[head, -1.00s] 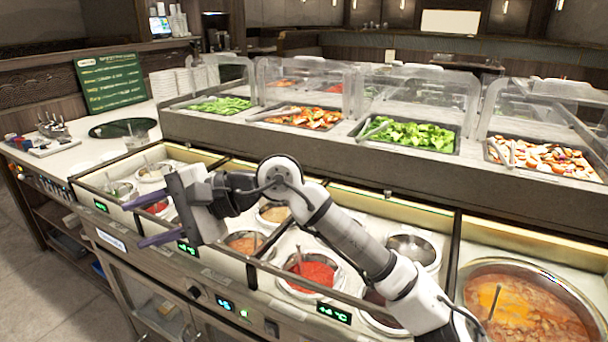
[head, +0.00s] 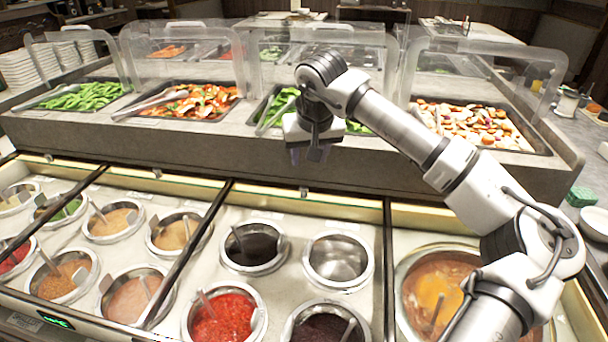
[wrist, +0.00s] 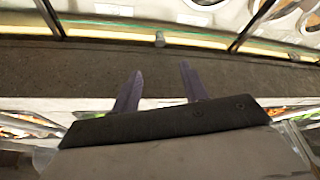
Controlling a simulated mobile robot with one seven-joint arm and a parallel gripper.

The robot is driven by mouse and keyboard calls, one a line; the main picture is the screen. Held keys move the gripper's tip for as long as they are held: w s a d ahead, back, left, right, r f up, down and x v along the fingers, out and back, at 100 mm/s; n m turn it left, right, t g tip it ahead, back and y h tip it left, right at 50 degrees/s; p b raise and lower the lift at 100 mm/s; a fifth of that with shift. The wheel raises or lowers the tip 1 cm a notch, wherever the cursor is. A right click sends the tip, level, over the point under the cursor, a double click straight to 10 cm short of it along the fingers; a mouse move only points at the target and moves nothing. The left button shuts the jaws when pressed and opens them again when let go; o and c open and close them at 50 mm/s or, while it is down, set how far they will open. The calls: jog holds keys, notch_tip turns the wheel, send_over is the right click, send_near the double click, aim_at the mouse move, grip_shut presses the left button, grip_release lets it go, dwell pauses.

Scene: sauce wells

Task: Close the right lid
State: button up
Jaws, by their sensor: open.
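A narrow, glassy lid edge with a small knob (head: 303,191) runs along the back of the well section holding dark sauce, red sauce and an empty metal pot. It seems to be the right lid, raised at the back, since the pots below are uncovered; its exact tilt is unclear. The same knob (wrist: 160,38) shows beyond my fingers in the wrist view. My gripper (head: 309,155) is open and empty, pointing down above the grey counter behind that knob, apart from it. In the wrist view its purple fingers (wrist: 159,85) stand apart over the counter.
Similar knobs (head: 157,172) mark neighbouring sections on the left. A soup pot (head: 437,285) is at the right, partly behind my arm. Food trays (head: 480,125) and clear sneeze guards (head: 490,60) stand behind my gripper. Dark dividers (head: 388,260) separate the sections.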

aim_at(304, 187)
jog(key=p+x, duration=0.3)
jog(key=x, duration=1)
jog(key=shift+s+f, duration=0.1)
jog(key=shift+f, duration=0.25)
grip_shut()
